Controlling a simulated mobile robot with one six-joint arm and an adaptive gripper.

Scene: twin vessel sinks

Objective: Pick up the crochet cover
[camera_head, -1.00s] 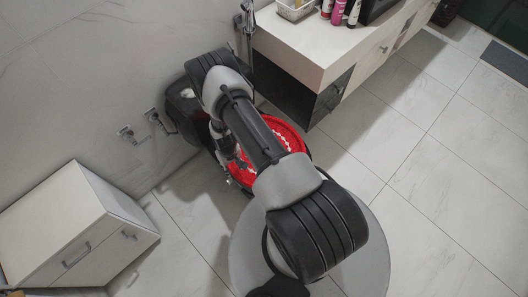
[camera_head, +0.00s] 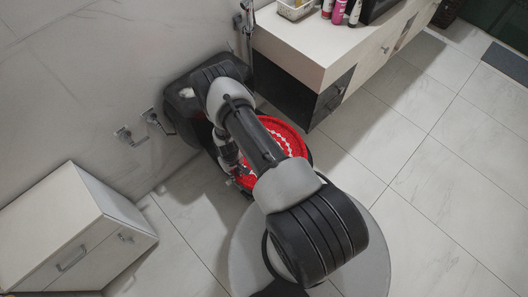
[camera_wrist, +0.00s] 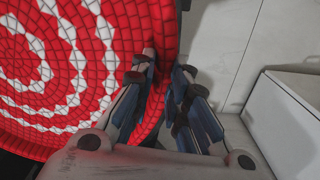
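The crochet cover (camera_head: 290,137) is round and red with white rings. It lies on the toilet beside the wall, partly hidden by my arm in the head view. In the wrist view the cover (camera_wrist: 60,70) fills the left side, and its rim runs down by the fingers. My gripper (camera_wrist: 167,68) is at this rim with a gap between its fingertips. One finger overlaps the red edge and the other is at its outer side. I cannot tell whether either touches it. In the head view my gripper (camera_head: 243,172) is small, at the cover's left edge.
A white cabinet (camera_head: 75,225) stands at the lower left. A vanity counter (camera_head: 310,45) with bottles and a basket is at the upper right. Pipe valves (camera_head: 150,117) stick out of the wall left of the toilet. The tiled floor (camera_head: 440,190) at the right is clear.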

